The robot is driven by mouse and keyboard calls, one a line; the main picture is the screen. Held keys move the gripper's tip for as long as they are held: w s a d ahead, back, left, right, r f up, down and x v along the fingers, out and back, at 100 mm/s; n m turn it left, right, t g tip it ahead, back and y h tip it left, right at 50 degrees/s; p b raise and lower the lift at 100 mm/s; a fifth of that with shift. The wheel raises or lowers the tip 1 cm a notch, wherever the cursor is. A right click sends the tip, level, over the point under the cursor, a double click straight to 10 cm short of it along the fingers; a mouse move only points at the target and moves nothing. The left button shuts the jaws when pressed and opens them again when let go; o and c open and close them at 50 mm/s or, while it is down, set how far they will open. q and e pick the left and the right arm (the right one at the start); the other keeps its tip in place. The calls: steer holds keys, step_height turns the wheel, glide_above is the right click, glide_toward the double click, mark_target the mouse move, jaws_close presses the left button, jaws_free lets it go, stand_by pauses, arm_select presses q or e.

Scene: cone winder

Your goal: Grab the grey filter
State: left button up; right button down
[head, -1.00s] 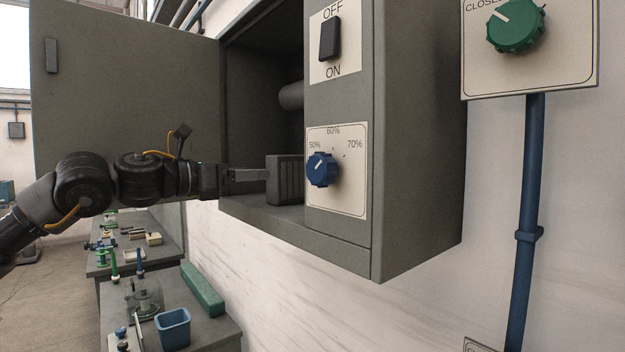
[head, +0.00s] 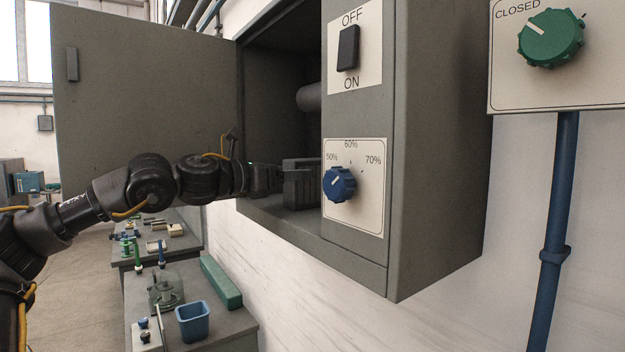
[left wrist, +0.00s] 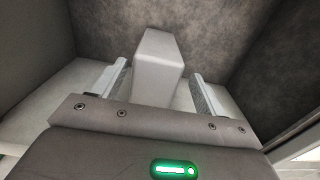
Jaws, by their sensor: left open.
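My left gripper (head: 288,178) reaches into the cabinet from the left and is at the filter. In the left wrist view the filter (left wrist: 156,62) shows as a pale grey block between the two spread fingers of my left gripper (left wrist: 160,84). Gaps show on both sides of it, so the jaws are open around it. The filter's lower part is hidden by the gripper body in that view. My right gripper is out of view.
The cabinet door (head: 145,95) stands open at the left, behind my arm. The front panel has an OFF/ON switch (head: 348,47) and a blue dial (head: 339,184) close to the filter. A green knob (head: 551,38) is on the right. Benches with small items stand below.

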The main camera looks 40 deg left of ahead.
arm_select(q)
steer(key=shift+w+r+p, duration=0.15)
steer(key=shift+p, duration=0.25)
steer(key=p+x, duration=0.3)
steer(key=x, duration=0.1)
steer(key=shift+a, duration=0.3)
steer(key=shift+w+d+p, duration=0.15)
steer(key=shift+w+p, duration=0.3)
steer(key=shift+w, duration=0.05)
steer(key=shift+c, duration=0.8)
steer(key=c, duration=1)
steer(key=shift+r, duration=0.1)
steer(key=shift+c, duration=0.2)
